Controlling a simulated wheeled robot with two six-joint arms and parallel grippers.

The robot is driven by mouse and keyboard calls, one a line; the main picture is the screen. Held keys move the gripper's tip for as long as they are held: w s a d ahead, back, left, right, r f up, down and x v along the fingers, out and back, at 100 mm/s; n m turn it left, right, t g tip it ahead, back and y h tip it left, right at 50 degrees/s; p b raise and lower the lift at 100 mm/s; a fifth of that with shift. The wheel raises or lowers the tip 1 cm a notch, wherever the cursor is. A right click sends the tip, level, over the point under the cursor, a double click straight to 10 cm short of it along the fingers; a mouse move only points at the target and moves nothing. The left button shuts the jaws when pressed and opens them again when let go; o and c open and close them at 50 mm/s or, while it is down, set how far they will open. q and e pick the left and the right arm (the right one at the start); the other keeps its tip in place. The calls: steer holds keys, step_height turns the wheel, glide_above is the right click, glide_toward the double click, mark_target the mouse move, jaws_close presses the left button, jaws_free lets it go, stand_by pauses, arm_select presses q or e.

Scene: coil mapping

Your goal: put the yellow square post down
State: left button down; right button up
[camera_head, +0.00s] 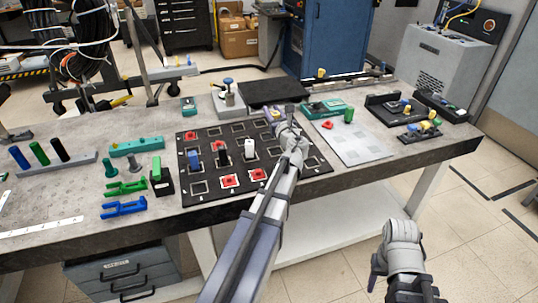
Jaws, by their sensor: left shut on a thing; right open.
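My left gripper (276,117) reaches over the back right part of the black grid board (203,196). It is shut on a small piece at its tip, where a bit of yellow shows; the yellow square post is mostly hidden by the fingers, and I cannot tell whether it touches the board. The board has red squares and outlined cells, with a blue post (194,159), a black post (223,155) and a white post (250,149) standing on it. My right gripper (400,262) is open and empty, low in front of the table.
Green and blue clamps (124,209) and a rack of posts (60,153) lie on the left. Black trays (384,112) stand further right.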

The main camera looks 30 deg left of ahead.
arm_select(q)
steer(key=f+b, duration=0.7)
steer(key=w+f+b, duration=0.1)
steer(key=f+b, duration=0.2)
steer(key=shift+f, duration=0.2)
steer(key=shift+r, duration=0.15)
stand_by(0.3)
steer(key=c, duration=0.6)
jaws_free()
